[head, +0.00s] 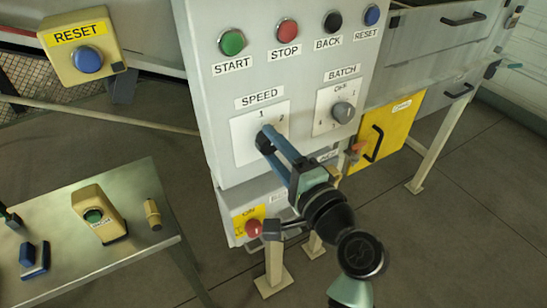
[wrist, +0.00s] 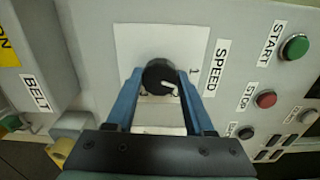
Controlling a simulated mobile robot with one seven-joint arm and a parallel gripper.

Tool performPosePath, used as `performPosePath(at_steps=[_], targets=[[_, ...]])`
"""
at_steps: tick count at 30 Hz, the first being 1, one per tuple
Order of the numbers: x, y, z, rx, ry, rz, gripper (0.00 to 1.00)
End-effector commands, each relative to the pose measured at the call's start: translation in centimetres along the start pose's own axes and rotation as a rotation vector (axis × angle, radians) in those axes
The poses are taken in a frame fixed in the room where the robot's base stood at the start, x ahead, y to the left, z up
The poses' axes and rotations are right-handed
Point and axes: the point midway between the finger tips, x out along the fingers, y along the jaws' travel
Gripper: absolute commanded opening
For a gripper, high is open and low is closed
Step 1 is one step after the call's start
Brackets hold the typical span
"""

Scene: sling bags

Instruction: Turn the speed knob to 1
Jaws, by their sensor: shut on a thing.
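The speed knob is a round black dial with a white pointer mark, on a white plate (head: 243,133) under the SPEED label (head: 260,98) in the head view. In the wrist view the knob (wrist: 158,74) sits between the two blue fingers of my gripper (wrist: 160,80), which is shut on it. The pointer slants to the lower right there, away from the printed 1 (wrist: 193,72) and toward the side where the 2 (head: 282,118) stands in the head view. My gripper (head: 267,136) hides much of the knob in the head view.
The BATCH knob (head: 343,112) is just right of the speed plate. START (head: 232,42), STOP (head: 287,32), BACK (head: 333,22) and RESET (head: 371,15) buttons line the panel above. A red knob (head: 253,227) on yellow is below. A metal table (head: 150,205) stands at the left.

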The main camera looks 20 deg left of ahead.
Motion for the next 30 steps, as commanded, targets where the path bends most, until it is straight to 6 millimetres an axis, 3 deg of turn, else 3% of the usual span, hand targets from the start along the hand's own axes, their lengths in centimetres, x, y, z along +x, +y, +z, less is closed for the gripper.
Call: performPosePath(at_steps=[13, 30], targets=[[0.00, 0.20, -0.01, -0.275, 0.000, 0.000, 0.00], [0.01, 0.01, -0.01, -0.336, 0.000, 0.001, 0.00]])
